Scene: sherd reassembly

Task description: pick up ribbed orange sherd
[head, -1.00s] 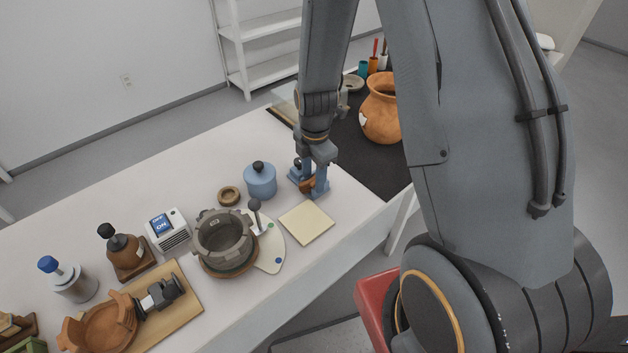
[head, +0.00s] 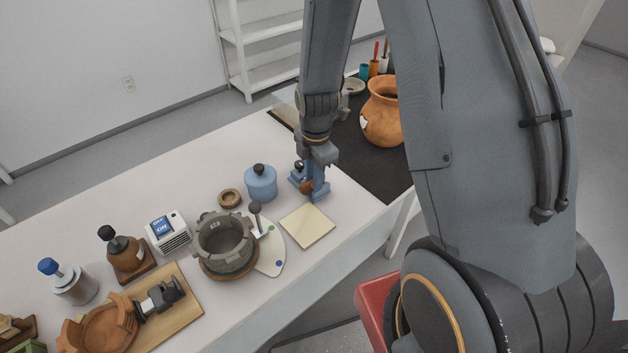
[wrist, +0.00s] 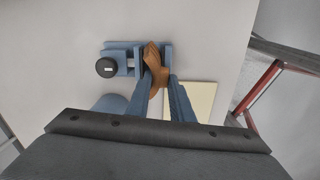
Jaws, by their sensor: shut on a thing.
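The orange-brown sherd (wrist: 154,66) sits between my gripper's fingers in the wrist view; in the head view only a small part of the sherd (head: 306,187) shows. Its ribbing is too small to make out. My gripper (wrist: 158,80) is shut on it, with a blue finger on either side. My gripper also shows in the head view (head: 314,192), pointing down at the table. A blue clamp-like holder (wrist: 122,60) with a black knob is right at the sherd. I cannot tell whether the sherd still touches the holder.
A pale yellow square pad (head: 307,226) lies in front of my gripper. A large orange jar (head: 381,112) stands on the black mat (head: 375,170) behind.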

